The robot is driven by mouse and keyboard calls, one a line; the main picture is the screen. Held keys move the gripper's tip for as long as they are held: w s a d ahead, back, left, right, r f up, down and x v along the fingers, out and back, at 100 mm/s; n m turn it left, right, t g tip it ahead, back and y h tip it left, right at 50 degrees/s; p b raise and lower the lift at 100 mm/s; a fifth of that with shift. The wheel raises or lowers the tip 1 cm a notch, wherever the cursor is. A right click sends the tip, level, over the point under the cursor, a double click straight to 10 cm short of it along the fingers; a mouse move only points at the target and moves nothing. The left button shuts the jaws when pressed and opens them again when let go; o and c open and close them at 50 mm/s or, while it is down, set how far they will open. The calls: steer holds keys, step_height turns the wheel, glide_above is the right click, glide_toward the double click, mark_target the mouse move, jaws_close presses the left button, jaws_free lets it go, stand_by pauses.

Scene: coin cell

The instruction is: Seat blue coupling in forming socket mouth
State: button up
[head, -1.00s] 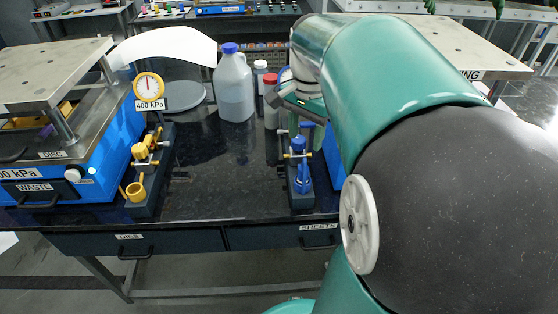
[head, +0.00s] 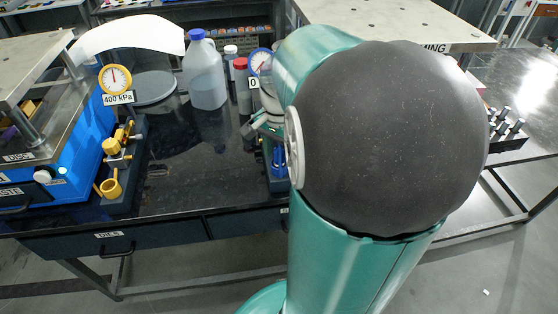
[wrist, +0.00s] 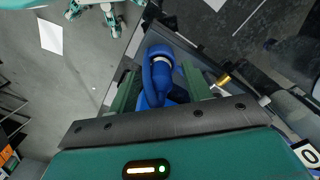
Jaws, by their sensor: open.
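The blue coupling (wrist: 158,75) shows in the wrist view as a blue curved piece with a pale ring, between the two green fingers of my gripper (wrist: 159,80). The fingers are open, with a gap on either side of it. In the head view a blue part (head: 279,160) stands on the dark block near the bench's front, partly hidden by my arm. My gripper (head: 262,128) is just above it there, mostly hidden. I cannot make out the forming socket mouth for certain in either view.
A matching block with yellow fittings (head: 112,165) stands beside the blue press (head: 75,150) on the left. A blue-capped jug (head: 204,75) and a red-capped bottle (head: 241,85) stand behind. The middle of the black bench (head: 195,165) is clear.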

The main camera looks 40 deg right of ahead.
jaws_close()
